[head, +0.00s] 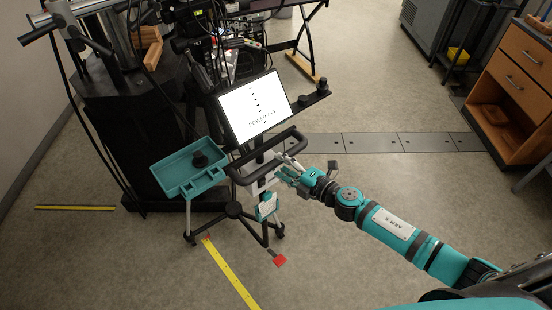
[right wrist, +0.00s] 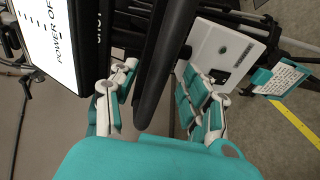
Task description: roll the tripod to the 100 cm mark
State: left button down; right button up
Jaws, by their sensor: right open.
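The tripod stands upright on black legs (head: 234,210), with a teal tray, a tilted white screen (head: 255,106) and a black handlebar (head: 298,142). A yellow floor tape (head: 231,272) runs from the legs toward the bottom edge, with a red mark (head: 208,237) at its upper end. I cannot read any numbers on it. My right gripper (head: 287,170) is open at the handlebar. In the right wrist view, the black bar (right wrist: 165,65) passes between the spread fingers (right wrist: 163,80); contact is unclear. My left gripper is out of view.
The teal tray (head: 178,185) juts out left. A red flat piece (head: 279,260) lies near the tripod's right foot. A black cabinet and cabled equipment crowd behind. Another yellow strip (head: 75,208) lies at left. A wooden drawer unit (head: 510,85) stands right.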

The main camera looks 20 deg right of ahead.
aim_at(280, 164)
jog(key=shift+x, duration=1.7)
jog(key=shift+s, duration=0.1)
grip_shut()
jog(key=shift+f, duration=0.1)
jog(key=shift+d, duration=0.1)
